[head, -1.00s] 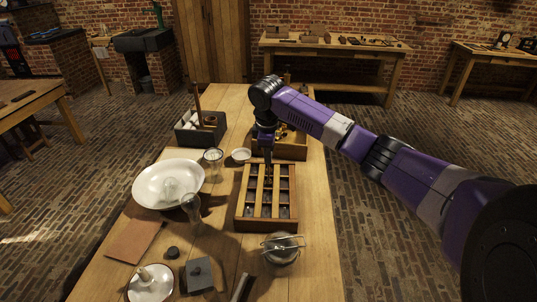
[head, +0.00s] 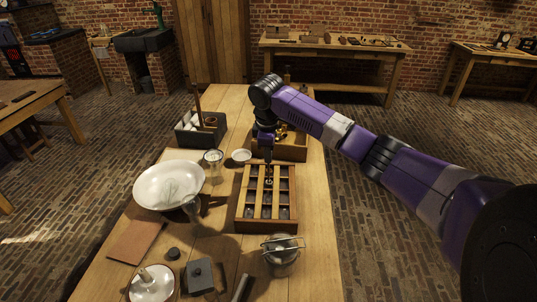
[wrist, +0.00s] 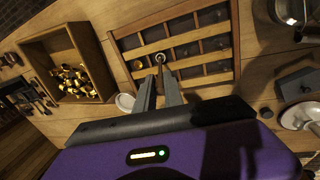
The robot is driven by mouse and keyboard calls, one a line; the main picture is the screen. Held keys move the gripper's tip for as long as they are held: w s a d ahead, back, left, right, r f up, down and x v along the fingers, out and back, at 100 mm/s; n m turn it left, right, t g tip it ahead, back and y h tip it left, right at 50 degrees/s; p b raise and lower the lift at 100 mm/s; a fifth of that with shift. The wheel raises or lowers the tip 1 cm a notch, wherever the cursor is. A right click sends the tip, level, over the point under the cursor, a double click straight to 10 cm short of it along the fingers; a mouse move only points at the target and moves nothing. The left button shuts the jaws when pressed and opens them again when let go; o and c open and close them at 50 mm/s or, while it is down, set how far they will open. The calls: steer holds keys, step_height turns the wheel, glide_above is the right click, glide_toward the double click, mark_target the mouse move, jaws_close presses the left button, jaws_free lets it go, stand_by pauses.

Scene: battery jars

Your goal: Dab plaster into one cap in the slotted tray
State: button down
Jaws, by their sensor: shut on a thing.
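The slotted wooden tray (head: 266,227) lies on the bench, divided by light wooden bars into dark compartments. It also shows in the wrist view (wrist: 117,62). Small round caps sit in several compartments. One cap (wrist: 160,57) shows a bright ring and lies in a slot straight ahead of my fingers. My gripper (wrist: 160,90) is shut on a thin brownish tool (wrist: 160,72), whose tip reaches to that cap. I cannot tell if the tip touches it. In the head view my gripper (head: 268,160) is above the tray's far half. A small white dish (head: 241,155) stands just beyond the tray.
A wooden box of brass pieces (head: 292,150) stands behind the tray. A white bowl (head: 150,185) and glass jars (head: 213,160) are to the left. A dark caddy (head: 186,135) is at the back left.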

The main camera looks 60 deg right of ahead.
steer(key=shift+r+p, duration=2.75)
steer(key=shift+r, duration=0.6)
